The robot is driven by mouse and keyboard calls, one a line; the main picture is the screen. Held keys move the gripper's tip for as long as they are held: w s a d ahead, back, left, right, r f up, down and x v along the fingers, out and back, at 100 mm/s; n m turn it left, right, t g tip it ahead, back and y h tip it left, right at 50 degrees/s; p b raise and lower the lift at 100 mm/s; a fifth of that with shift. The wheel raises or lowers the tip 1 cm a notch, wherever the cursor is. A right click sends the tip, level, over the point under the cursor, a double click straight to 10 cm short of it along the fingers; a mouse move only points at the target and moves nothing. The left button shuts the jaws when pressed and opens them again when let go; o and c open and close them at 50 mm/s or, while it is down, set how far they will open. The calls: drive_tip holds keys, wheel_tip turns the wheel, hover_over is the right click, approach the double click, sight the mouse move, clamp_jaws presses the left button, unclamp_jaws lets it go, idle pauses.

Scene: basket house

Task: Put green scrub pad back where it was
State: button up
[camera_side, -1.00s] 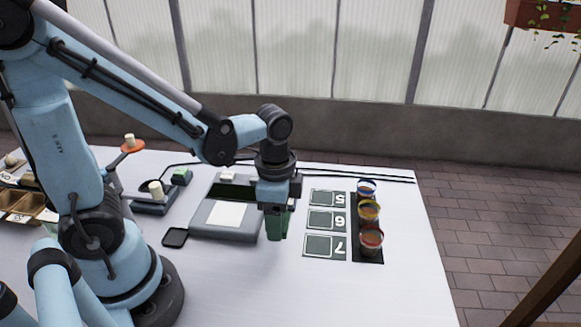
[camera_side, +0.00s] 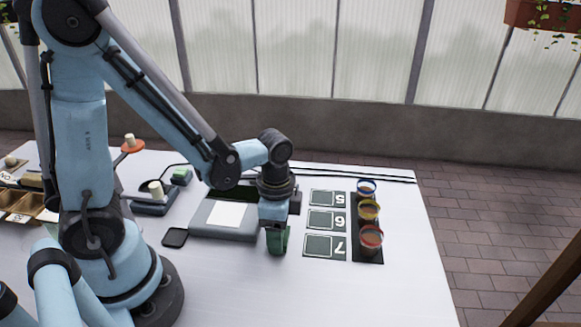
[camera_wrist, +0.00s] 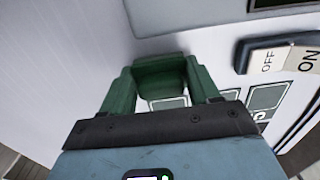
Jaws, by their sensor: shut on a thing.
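My gripper (camera_side: 277,247) has green fingers pointing down over the white table, between the grey device and the numbered squares. In the wrist view, the fingers are shut on the green scrub pad (camera_wrist: 160,68), a dark green piece spanning the fingertips. The pad blends with the fingers in the side view, so its outline and its gap above the table are hard to tell. A small dark square (camera_side: 175,238) lies empty on the table to the left.
Squares marked 5, 6 and 7 (camera_side: 311,246) and three coloured-rim jars (camera_side: 370,238) are to the right. The front table is clear.

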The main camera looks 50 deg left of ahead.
drive_tip(key=o, duration=1)
drive_tip(key=a+r+n+t, duration=0.1)
drive_tip(key=r+n+t, duration=0.1)
drive_tip(key=r+n, duration=0.1)
drive_tip(key=r+n+t, duration=0.2)
drive_tip(key=r+n, duration=0.1)
drive_tip(key=r, duration=0.3)
drive_tip(key=w+a+r+n+t, duration=0.1)
drive_tip(key=r+n+t, duration=0.2)
drive_tip(key=r, duration=0.1)
drive_tip(key=shift+a+r, duration=0.25)
drive_tip(key=shift+a, duration=0.05)
